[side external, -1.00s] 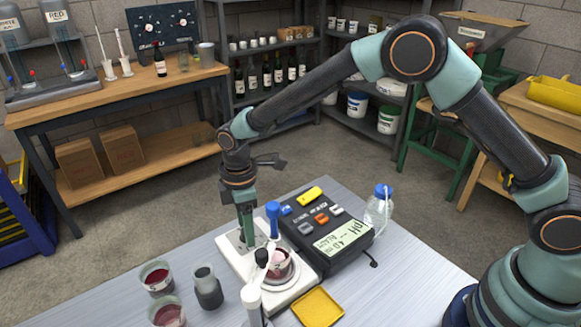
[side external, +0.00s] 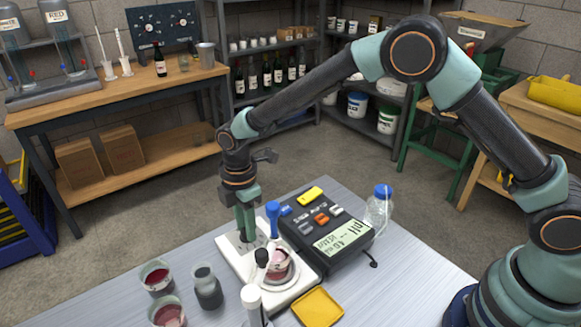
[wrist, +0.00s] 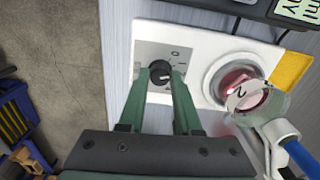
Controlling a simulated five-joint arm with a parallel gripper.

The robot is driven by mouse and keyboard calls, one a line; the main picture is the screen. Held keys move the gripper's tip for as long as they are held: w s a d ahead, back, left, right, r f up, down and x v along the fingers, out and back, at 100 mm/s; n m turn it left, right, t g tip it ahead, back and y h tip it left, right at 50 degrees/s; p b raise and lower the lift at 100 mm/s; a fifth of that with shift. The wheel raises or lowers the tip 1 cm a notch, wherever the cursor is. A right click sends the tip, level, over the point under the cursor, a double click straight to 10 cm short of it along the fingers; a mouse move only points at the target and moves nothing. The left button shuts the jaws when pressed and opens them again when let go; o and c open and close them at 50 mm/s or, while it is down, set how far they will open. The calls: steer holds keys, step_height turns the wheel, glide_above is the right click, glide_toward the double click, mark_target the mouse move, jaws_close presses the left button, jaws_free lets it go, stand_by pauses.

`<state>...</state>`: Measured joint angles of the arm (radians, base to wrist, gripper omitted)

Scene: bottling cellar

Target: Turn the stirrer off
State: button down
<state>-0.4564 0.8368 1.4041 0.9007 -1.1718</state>
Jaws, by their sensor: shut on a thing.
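The stirrer is a white flat unit (side external: 230,256) on the table, with a beaker of red liquid (side external: 276,261) on its round plate. It also shows in the wrist view (wrist: 205,38), with a grey control panel carrying a round black knob (wrist: 160,73) and "O" and "I" marks. My gripper (wrist: 159,76) points down at the panel, its green fingers on either side of the knob and shut on it. In the side view, my gripper (side external: 246,238) hides the knob. I cannot tell clearly which mark the knob's pointer faces.
A dark pH meter (side external: 325,235) stands close to the stirrer's right. An upright probe with a blue top (side external: 273,210) is near the beaker.

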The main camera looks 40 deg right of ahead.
steer(key=n, duration=0.4)
steer(key=shift+n, duration=2.2)
steer(key=c, duration=0.6)
jaws_free()
step_height(320, 180, up, 12)
steer(key=shift+r, duration=0.1)
